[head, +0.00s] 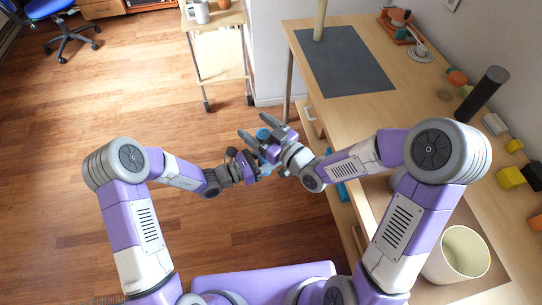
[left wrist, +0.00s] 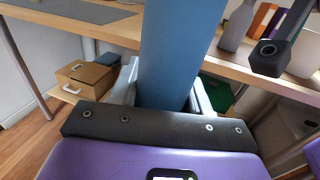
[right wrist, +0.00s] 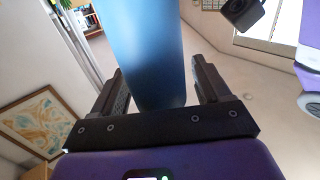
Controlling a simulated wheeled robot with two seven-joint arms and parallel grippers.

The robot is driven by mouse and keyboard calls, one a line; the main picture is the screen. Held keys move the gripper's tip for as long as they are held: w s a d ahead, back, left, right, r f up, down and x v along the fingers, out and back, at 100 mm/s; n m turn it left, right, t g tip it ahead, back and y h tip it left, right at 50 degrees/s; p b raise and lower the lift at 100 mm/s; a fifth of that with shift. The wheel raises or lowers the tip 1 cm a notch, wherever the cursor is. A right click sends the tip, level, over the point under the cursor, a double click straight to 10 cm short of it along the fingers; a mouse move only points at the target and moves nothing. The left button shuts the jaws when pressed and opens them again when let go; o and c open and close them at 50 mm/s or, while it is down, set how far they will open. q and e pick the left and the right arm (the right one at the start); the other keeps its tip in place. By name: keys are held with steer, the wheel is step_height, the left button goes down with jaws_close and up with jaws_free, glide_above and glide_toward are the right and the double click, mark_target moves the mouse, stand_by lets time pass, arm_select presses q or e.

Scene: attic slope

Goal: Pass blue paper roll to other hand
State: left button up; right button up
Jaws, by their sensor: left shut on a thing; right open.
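The blue paper roll (head: 264,134) is held up in the air where my two grippers meet, and they hide most of it in the head view. In the left wrist view the blue roll (left wrist: 168,50) stands between the fingers of my left gripper (left wrist: 165,85), which is shut on it. In the right wrist view the roll (right wrist: 147,50) lies between the fingers of my right gripper (right wrist: 162,85). That right gripper is open, with its fingers on either side of the roll. In the head view my right gripper (head: 252,125) partly covers my left gripper (head: 257,164).
A wooden workbench (head: 280,47) runs along the right, with a grey mat (head: 345,58), a dark cylinder (head: 482,95) and a white bin (head: 457,255) on it. A small trolley (head: 218,20) stands at the back. Open floor lies to the left.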

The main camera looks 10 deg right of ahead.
steer(key=w+d+r+m+t+h, duration=0.1)
steer(key=w+d+r+m+h, duration=0.1)
steer(key=w+d+m, duration=0.3)
steer(key=s+d+f+m+g+h, duration=0.2)
steer(key=d+f+m+h, duration=0.4)
steer(key=f, duration=0.5)
steer(key=s+f+g, duration=0.4)
steer(key=s+f, duration=0.2)
steer(key=f, duration=0.3)
steer(key=s+f+g, duration=0.3)
steer(key=s+f, duration=0.3)
steer(key=f, duration=0.4)
arm_select(q)
steer(key=o, duration=0.5)
steer(key=c, duration=0.5)
arm_select(e)
steer(key=s+a+f+g, duration=0.1)
steer(key=s+f+g, duration=0.1)
steer(key=s, duration=0.4)
steer(key=s+a+f+g, duration=0.2)
steer(key=s+f+g, duration=0.1)
steer(key=s, duration=0.3)
steer(key=shift+s+a+f+y, duration=0.25)
steer(key=shift+a+f+y, duration=0.05)
steer(key=shift+f, duration=0.45)
